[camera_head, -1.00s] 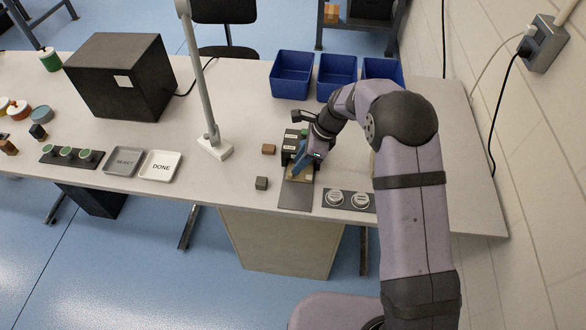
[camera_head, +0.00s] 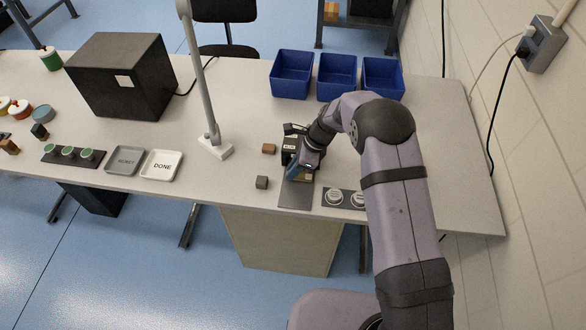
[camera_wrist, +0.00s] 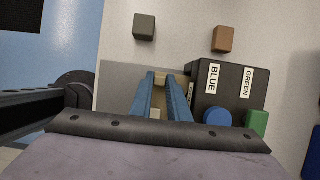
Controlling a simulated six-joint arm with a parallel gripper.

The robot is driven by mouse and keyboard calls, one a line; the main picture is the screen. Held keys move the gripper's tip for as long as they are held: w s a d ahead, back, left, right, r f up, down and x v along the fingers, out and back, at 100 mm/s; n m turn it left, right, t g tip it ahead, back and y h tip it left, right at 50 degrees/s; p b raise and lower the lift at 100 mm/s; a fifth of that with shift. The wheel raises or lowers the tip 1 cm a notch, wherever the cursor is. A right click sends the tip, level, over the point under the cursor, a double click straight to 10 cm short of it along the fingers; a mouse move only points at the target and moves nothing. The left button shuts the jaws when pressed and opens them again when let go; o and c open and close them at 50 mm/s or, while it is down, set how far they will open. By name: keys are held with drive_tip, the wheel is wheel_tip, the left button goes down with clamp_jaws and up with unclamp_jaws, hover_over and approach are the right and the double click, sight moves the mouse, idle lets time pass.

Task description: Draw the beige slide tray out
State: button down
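In the head view only a small beige part (camera_head: 308,178) shows beside my gripper. My gripper (camera_wrist: 161,76) points down over the tray, its blue fingers apart with beige surface visible between them. I cannot tell if the fingertips touch the tray. The press has BLUE and GREEN labels, a blue button (camera_wrist: 217,117) and a green button (camera_wrist: 257,122).
A dark grey plate (camera_head: 295,196) lies in front of the press. A dark cube (camera_head: 262,182) and a brown cube (camera_head: 268,148) lie left of it. A plate with two round pieces (camera_head: 335,197) is at right. Blue bins (camera_head: 291,75) stand behind. The lamp base (camera_head: 215,148) is further left.

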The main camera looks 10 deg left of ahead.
drive_tip(key=s, duration=1)
drive_tip(key=shift+a, duration=0.1)
drive_tip(key=c, duration=2)
unclamp_jaws()
drive_tip(key=shift+s, duration=0.1)
drive_tip(key=shift+r, duration=0.15)
drive_tip(key=shift+d+r, duration=0.2)
drive_tip(key=shift+r, duration=0.05)
drive_tip(key=shift+b+v, duration=0.35)
drive_tip(key=shift+v, duration=2.9)
wheel_tip(320, 180, up, 7)
drive_tip(key=p, duration=0.7)
